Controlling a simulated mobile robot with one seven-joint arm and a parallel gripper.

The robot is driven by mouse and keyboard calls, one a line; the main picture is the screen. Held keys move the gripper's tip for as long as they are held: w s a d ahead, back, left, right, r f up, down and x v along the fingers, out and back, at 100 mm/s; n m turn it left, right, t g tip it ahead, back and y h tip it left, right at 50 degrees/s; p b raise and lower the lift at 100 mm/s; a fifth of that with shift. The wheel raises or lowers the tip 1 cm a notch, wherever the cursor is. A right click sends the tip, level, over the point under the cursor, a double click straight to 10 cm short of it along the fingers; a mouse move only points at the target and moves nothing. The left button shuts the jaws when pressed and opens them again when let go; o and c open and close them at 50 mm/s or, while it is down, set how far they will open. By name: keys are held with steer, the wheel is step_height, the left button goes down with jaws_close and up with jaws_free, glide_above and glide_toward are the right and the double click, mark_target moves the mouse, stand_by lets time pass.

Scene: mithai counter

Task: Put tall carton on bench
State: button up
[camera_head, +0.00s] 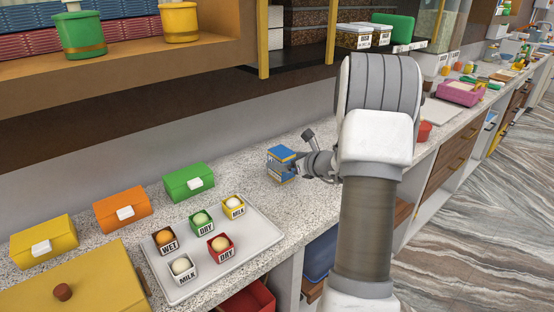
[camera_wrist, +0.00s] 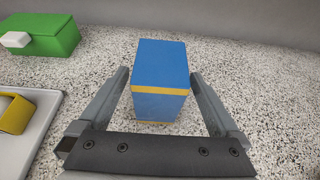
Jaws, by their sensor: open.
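A blue carton (camera_head: 281,164) with a yellow band stands upright on the speckled counter (camera_head: 233,197), right of the green box. It also shows in the wrist view (camera_wrist: 161,82), between the two fingers of my gripper (camera_wrist: 162,92). My gripper is open, with one finger on each side of the carton; I cannot tell whether either finger touches it. In the head view my gripper (camera_head: 297,164) reaches the carton from the right, and my arm hides part of the counter behind it. No thing can be surely told as the bench.
A white tray (camera_head: 268,236) with several small labelled boxes lies left of the carton. Green (camera_head: 188,182), orange (camera_head: 122,208) and yellow (camera_head: 43,238) lidded boxes line the counter's back. A shelf (camera_head: 215,47) overhangs behind. Bare counter surrounds the carton.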

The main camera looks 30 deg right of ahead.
steer(key=v, duration=0.7)
steer(key=shift+s, duration=0.2)
